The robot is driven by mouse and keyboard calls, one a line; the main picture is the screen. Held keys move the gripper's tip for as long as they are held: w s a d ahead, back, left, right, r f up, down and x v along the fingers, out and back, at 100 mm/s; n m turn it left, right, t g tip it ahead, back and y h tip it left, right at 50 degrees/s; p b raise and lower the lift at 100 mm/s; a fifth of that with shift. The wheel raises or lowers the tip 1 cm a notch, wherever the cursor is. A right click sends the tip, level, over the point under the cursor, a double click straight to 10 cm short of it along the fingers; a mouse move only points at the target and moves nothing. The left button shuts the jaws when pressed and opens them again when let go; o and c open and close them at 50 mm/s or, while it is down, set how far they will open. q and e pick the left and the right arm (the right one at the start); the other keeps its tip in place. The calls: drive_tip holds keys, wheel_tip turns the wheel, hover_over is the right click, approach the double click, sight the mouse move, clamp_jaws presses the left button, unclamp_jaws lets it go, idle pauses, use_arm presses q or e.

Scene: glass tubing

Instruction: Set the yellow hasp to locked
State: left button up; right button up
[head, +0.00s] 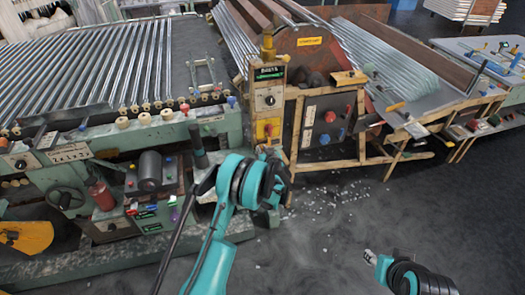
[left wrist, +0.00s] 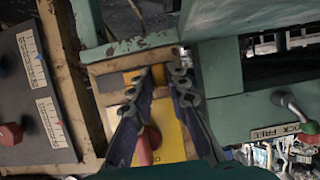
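A yellow plate with a red handle (left wrist: 149,146), which looks like the yellow hasp, is on the front of the machine. In the head view this yellow plate (head: 268,130) sits low on the narrow control post. My left gripper (left wrist: 160,76) is open in the left wrist view, with its two fingers apart over the yellow plate and the red handle showing between them. I cannot tell whether it touches the handle. My right gripper (head: 370,257) is low at the right, above the floor, too small to read.
A dark panel with scales and a red knob (left wrist: 11,134) is at the left. Glass shards (head: 335,190) litter the open floor.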

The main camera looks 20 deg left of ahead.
use_arm(q)
drive_tip(key=shift+d, duration=0.1)
clamp_jaws()
drive_tip(key=shift+w+d, duration=0.4)
drive_tip(key=shift+d, duration=0.2)
drive_tip(key=shift+w+d, duration=0.35)
drive_tip(key=shift+d, duration=0.2)
drive_tip(key=o, duration=0.7)
unclamp_jaws()
drive_tip(key=shift+c, duration=0.2)
drive_tip(key=v, duration=1.2)
